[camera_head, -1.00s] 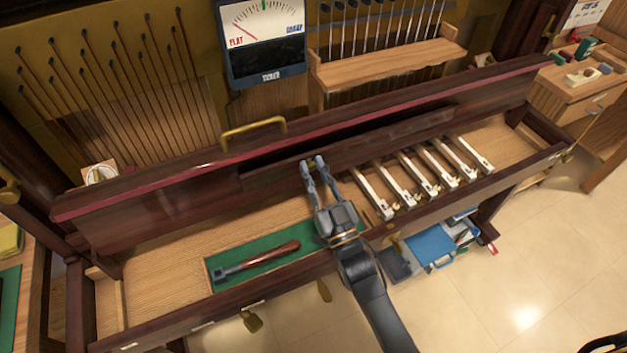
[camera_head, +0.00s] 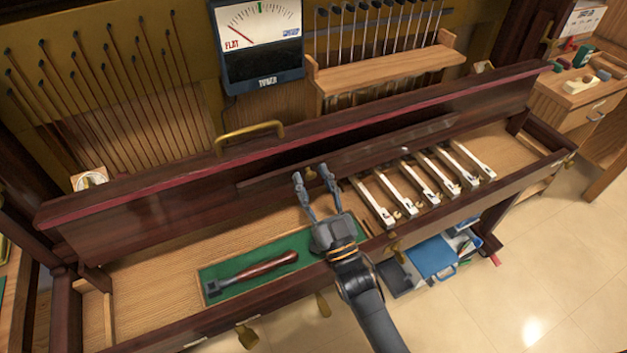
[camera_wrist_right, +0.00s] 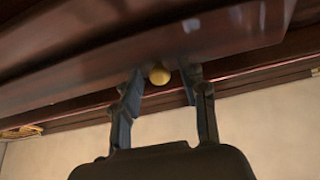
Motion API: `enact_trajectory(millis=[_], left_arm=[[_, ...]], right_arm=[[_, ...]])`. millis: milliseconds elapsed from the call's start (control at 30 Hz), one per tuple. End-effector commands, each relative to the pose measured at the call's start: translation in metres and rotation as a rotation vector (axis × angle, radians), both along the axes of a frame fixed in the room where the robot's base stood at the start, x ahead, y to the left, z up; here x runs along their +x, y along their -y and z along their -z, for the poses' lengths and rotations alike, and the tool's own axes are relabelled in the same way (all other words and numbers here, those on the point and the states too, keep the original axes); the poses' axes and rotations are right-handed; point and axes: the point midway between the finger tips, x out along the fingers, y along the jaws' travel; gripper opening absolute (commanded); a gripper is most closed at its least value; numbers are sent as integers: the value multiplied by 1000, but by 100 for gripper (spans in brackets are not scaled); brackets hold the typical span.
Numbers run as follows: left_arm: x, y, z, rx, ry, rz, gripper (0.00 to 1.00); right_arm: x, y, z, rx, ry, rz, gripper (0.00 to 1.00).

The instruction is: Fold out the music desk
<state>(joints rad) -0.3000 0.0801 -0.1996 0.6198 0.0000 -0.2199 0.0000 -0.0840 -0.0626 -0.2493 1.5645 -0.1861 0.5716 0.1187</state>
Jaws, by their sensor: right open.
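The music desk (camera_head: 380,153) is a long, narrow dark wooden panel along the front of the dark red-brown upright board. A small brass knob (camera_head: 310,172) sits on its lower part. My right gripper (camera_head: 312,181) is open, with one finger on each side of the knob and a gap between. In the right wrist view, the knob (camera_wrist_right: 160,75) shows between the two spread fingertips, just under the edge of the dark panel (camera_wrist_right: 200,38). I cannot tell whether either finger touches the panel. My left gripper is not in view.
Several white key pieces (camera_head: 420,178) lie right of my gripper. A dark tool with a wooden handle (camera_head: 255,272) lies on a green tray (camera_head: 290,247) to the left. A brass handle (camera_head: 250,130) rises behind the board, below a tuner (camera_head: 262,45). Tiled floor shows at right.

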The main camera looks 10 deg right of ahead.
Motion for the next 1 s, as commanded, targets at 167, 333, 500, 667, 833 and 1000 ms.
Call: enact_trajectory(millis=[167,333,500,667,833,1000], left_arm=[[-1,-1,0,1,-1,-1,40],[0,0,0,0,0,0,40],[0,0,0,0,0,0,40],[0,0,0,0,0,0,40],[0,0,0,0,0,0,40],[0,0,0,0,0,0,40]], right_arm=[[0,0,-11,0,3,0,43],[0,0,-42,1,6,-1,43],[0,0,-74,1,4,0,43],[0,0,-93,0,1,-1,43],[0,0,-100,0,0,-1,43],[0,0,-100,0,0,0,43]])
